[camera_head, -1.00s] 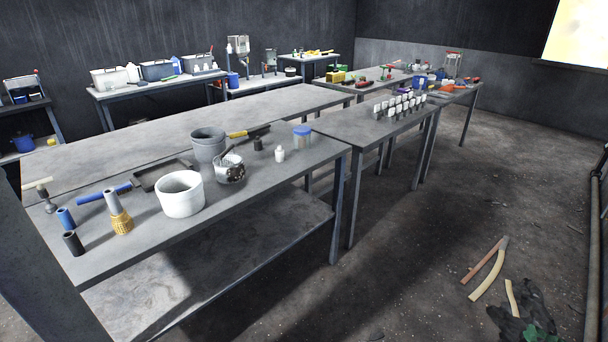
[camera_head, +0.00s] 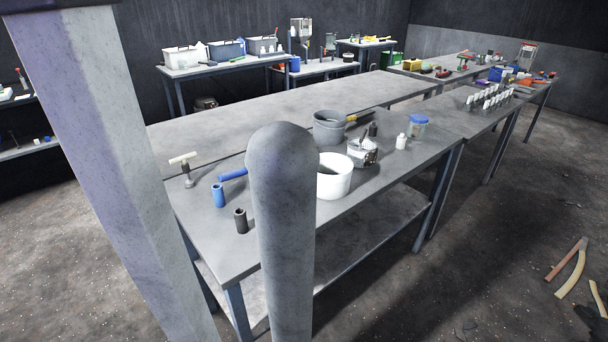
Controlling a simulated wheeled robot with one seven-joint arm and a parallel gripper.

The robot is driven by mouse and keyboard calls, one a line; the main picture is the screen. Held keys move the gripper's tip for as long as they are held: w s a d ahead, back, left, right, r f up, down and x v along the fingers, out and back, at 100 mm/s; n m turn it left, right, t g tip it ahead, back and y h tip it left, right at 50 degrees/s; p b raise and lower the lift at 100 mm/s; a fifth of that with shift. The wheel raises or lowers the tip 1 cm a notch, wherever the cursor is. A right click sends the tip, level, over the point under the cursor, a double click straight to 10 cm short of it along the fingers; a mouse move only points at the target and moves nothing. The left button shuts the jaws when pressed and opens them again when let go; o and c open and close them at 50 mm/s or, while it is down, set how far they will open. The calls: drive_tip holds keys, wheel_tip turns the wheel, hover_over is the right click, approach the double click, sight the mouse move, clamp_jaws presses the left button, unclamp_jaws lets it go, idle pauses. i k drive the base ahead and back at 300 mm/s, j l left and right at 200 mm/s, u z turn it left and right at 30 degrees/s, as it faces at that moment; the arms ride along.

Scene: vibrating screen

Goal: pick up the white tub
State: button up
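The white tub (camera_head: 336,184) stands upright on the near grey workbench (camera_head: 395,180), close to its front edge. Its left side is partly covered by a grey round-topped shape in the foreground. A grey bucket (camera_head: 328,134) stands behind it, and a clear jug (camera_head: 363,152) stands close at its right. My gripper is not in view.
A hammer (camera_head: 186,170), a blue cylinder (camera_head: 218,195) and a black cylinder (camera_head: 241,221) stand at the bench's left. A white bottle (camera_head: 401,141) and a blue-lidded jar (camera_head: 418,125) stand right. A grey pillar (camera_head: 120,170) rises at left.

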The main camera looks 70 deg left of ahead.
sight(336, 170)
drive_tip(key=k+u, duration=0.1)
drive_tip(key=u, duration=1.55)
drive_tip(key=i+j, duration=0.2)
drive_tip(key=j, duration=0.25)
drive_tip(key=i+j, duration=0.2)
drive_tip(key=j, duration=0.3)
drive_tip(key=i+j, duration=0.15)
drive_tip(key=j, duration=0.3)
drive_tip(key=i+j, duration=0.2)
drive_tip(key=j, duration=0.25)
drive_tip(key=i+j, duration=0.2)
drive_tip(key=j, duration=0.3)
drive_tip(key=i+j, duration=0.2)
drive_tip(key=j, duration=0.25)
drive_tip(key=i+j, duration=0.15)
drive_tip(key=j, duration=0.3)
drive_tip(key=i+j, duration=0.2)
drive_tip(key=j, duration=0.3)
drive_tip(key=i+j+z, duration=0.1)
drive_tip(key=z, duration=0.4)
drive_tip(key=j+z, duration=0.35)
drive_tip(key=z, duration=0.15)
drive_tip(key=j+z, duration=0.2)
drive_tip(key=z, duration=0.95)
